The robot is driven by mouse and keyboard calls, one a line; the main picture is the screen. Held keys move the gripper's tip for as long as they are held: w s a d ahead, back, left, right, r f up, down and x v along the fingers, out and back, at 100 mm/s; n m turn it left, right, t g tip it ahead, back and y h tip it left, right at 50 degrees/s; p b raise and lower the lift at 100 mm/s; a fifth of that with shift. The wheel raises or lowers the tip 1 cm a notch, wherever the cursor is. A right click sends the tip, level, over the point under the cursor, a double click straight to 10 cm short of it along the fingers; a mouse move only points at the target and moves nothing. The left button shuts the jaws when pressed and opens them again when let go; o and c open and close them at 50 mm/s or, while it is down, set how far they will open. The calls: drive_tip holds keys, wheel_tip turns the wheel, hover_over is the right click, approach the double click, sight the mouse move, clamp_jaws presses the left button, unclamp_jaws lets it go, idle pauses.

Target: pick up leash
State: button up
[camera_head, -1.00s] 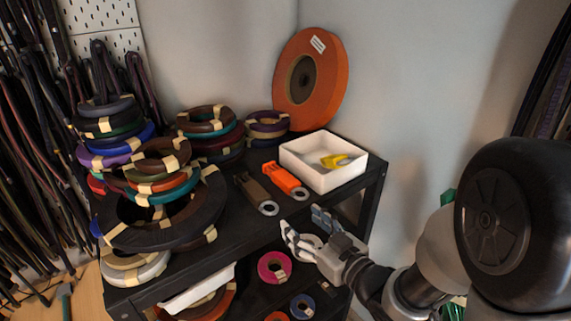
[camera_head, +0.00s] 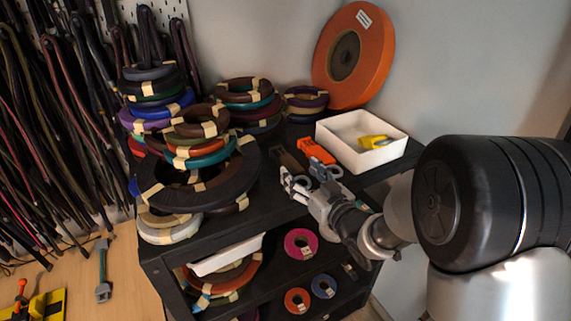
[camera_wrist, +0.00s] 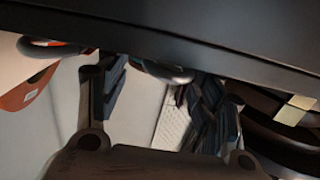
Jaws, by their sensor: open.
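Several long dark straps and cords that look like leashes (camera_head: 62,130) hang in a dense bunch on the left wall in the head view. I cannot tell which one is the leash. My gripper (camera_head: 308,178) is open and empty above the front right part of the shelf's top, well to the right of the hanging straps. In the wrist view, its two fingers (camera_wrist: 155,100) are spread with nothing held between them. Dark hanging straps (camera_wrist: 208,105) also show there behind the right finger.
Stacked coils (camera_head: 200,185) fill the left of the black shelf (camera_head: 262,215). A white tray (camera_head: 405,148) with a yellow item, an orange tool (camera_head: 318,150) and a large orange spool (camera_head: 378,50) stand at the right and back. A hammer (camera_head: 103,270) lies on the floor.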

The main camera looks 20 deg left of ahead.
sight(291, 165)
drive_tip(key=x, duration=0.2)
drive_tip(key=b+x, duration=0.1)
drive_tip(key=x, duration=0.2)
drive_tip(key=shift+s+f, duration=0.15)
drive_tip(key=shift+f, duration=0.1)
drive_tip(key=shift+c, duration=0.5)
drive_tip(key=c, duration=1.2)
drive_tip(key=shift+o, duration=0.2)
drive_tip(key=shift+r, duration=0.1)
